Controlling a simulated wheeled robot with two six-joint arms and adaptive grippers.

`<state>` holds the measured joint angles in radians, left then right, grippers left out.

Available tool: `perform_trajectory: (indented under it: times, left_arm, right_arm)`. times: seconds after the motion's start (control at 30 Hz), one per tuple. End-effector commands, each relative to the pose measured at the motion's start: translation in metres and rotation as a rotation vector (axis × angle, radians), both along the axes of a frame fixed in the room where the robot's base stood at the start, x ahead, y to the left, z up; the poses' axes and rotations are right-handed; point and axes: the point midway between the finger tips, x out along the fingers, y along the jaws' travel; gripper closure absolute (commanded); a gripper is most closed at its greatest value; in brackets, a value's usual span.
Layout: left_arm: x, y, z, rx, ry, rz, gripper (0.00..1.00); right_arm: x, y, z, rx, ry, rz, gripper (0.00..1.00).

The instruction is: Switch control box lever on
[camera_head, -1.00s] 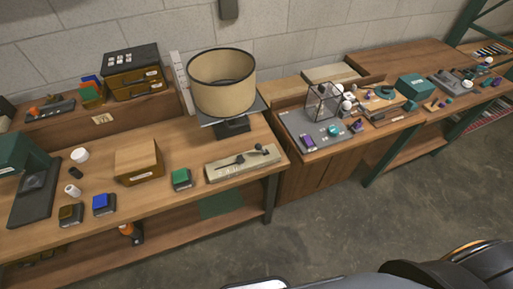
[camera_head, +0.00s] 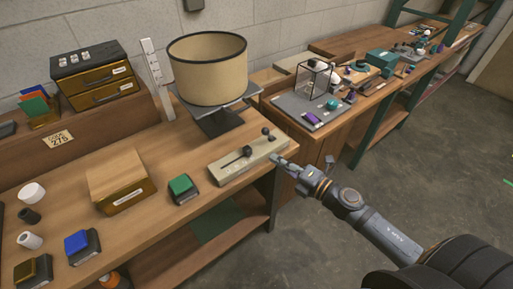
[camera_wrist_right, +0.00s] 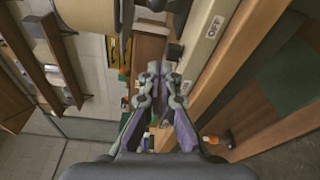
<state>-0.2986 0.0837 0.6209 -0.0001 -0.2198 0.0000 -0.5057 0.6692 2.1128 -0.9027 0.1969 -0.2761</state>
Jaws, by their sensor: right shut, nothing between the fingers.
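The control box (camera_head: 232,169) is a long beige block near the right front corner of the near table. A dark lever (camera_head: 238,157) lies along its top, and a dark knob (camera_head: 267,132) stands at its far right end. In the right wrist view, the box (camera_wrist_right: 202,50) shows an "OFF" label, with a dark knob (camera_wrist_right: 173,52) at its side. My right gripper (camera_head: 279,160) is shut and empty, close to the box's right front side. In the wrist view, its fingertips (camera_wrist_right: 159,68) are together below the knob; contact is unclear. My left gripper is out of view.
A lamp shade on a stand (camera_head: 208,75) is behind the box. A green-topped block (camera_head: 182,189) and a wooden box (camera_head: 118,180) are to its left. A second table with a grey mat (camera_head: 300,110) and small parts is to the right. Open floor lies in front.

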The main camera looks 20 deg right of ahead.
Motion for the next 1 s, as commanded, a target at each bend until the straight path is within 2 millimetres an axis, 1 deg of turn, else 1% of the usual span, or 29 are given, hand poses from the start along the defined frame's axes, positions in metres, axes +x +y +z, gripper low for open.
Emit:
perform_trajectory:
  times: [0.07,0.17,0.37,0.53,0.7,0.83,1.0]
  left_arm:
    - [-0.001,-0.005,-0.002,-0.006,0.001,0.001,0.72]
    - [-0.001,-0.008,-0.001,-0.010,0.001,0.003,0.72]
    - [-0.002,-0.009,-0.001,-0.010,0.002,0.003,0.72]
    - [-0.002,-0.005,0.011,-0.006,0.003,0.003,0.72]
    - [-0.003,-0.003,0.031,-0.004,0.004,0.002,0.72]
    - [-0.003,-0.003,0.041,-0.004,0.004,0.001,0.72]
    - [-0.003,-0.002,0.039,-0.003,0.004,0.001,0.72]
  right_arm:
    - [-0.002,0.004,0.003,-0.011,-0.013,0.015,1.00]
    - [-0.002,0.005,0.005,-0.013,-0.015,0.016,1.00]
    - [-0.001,0.004,0.005,-0.009,-0.015,0.013,1.00]
    - [0.006,0.006,0.011,-0.005,-0.024,0.007,1.00]
    - [0.021,0.017,0.011,-0.003,-0.016,0.008,1.00]
    - [0.044,0.031,0.009,0.000,-0.015,0.010,1.00]
    - [0.074,0.048,0.002,-0.004,-0.015,0.012,1.00]
